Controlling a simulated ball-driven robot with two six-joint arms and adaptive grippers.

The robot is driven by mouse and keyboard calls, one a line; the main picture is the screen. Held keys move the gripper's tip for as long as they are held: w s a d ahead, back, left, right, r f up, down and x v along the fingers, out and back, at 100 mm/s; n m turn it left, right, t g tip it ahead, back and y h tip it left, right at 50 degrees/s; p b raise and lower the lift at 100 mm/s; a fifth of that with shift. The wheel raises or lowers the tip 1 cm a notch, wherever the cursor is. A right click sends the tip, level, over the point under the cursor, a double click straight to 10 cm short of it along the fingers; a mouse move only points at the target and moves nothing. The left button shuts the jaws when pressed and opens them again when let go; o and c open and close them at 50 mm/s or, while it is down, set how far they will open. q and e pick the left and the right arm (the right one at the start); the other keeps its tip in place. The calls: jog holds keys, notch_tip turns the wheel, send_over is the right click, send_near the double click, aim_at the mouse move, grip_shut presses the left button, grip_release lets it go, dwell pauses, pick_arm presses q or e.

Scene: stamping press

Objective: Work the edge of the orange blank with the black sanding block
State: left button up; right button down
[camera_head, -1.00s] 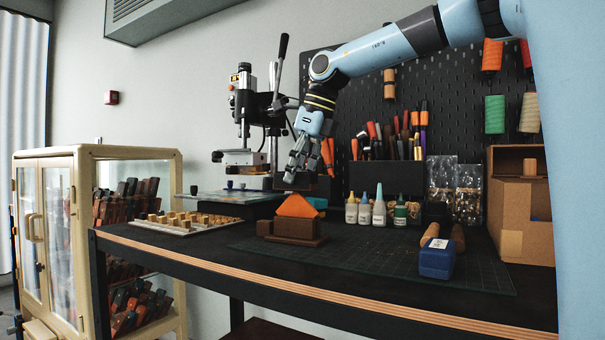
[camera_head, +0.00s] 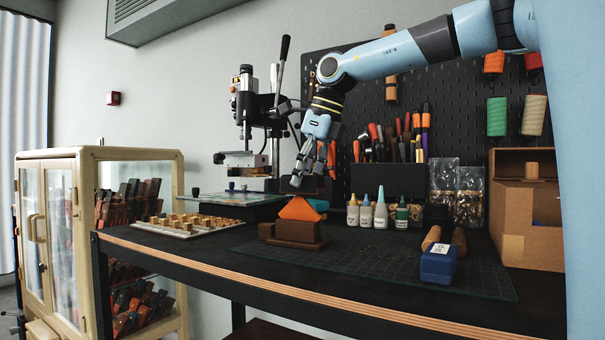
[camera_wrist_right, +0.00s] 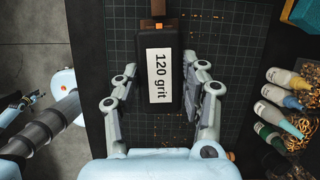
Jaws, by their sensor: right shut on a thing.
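The orange blank (camera_head: 299,209) stands as a peaked piece in a brown holder (camera_head: 292,232) on the bench. In the right wrist view only a small orange bit (camera_wrist_right: 158,26) shows, at the far end of the black sanding block (camera_wrist_right: 173,102). The block carries a white "120 grit" label. My right gripper (camera_wrist_right: 162,95) is shut on the block, one finger on each side. In the head view the gripper (camera_head: 308,178) is just above and behind the blank. I cannot tell whether block and blank touch.
A dark cutting mat (camera_head: 380,262) lies under the holder. A blue block (camera_head: 437,264) is at its right. Glue bottles (camera_head: 380,211) and a tool caddy (camera_head: 388,180) stand behind. A tray of small wooden pieces (camera_head: 190,225) and a press (camera_head: 245,120) are to the left.

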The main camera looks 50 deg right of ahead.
jog(key=shift+r, duration=0.1)
notch_tip(320, 180, up, 5)
jog(key=p, duration=0.3)
